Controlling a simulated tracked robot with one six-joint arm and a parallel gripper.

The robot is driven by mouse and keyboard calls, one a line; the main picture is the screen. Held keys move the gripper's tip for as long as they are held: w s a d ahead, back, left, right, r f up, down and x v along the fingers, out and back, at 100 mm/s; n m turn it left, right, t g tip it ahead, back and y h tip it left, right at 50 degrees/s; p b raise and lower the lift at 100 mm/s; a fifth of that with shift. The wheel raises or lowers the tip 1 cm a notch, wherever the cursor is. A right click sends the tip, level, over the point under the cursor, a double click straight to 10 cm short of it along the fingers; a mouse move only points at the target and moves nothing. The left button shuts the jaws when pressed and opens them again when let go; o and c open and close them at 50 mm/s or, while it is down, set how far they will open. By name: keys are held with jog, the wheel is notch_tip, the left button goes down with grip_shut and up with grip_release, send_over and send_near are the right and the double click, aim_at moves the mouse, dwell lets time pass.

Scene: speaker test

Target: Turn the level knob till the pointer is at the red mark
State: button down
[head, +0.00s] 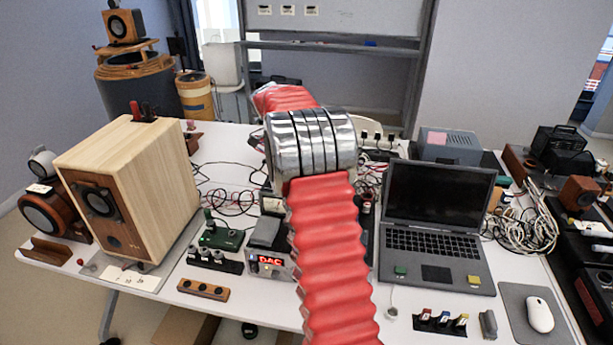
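My red ribbed arm with its silver joint rises through the middle of the head view and bends away to the back. My gripper does not show. Behind the arm stands bench gear, partly covered: a small box with a red lit display (268,262) and a pale meter face (273,205). Left of them are a green box (222,238) and a black strip with several small knobs (213,260). I cannot tell which of these is the level knob. No pointer or red mark can be made out at this size.
A large wooden speaker (135,185) stands at the left of the white table (240,315). An open laptop (437,225) is right of my arm, with a mouse (540,314) beyond it. Loose cables (525,222) lie at the right. The front table strip is partly clear.

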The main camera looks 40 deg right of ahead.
jog(key=shift+w, duration=0.1)
dwell(0.3)
jog(key=c, duration=1.5)
grip_release()
jog(key=shift+c, duration=0.2)
jog(key=v, duration=1.3)
jog(key=shift+r, duration=0.4)
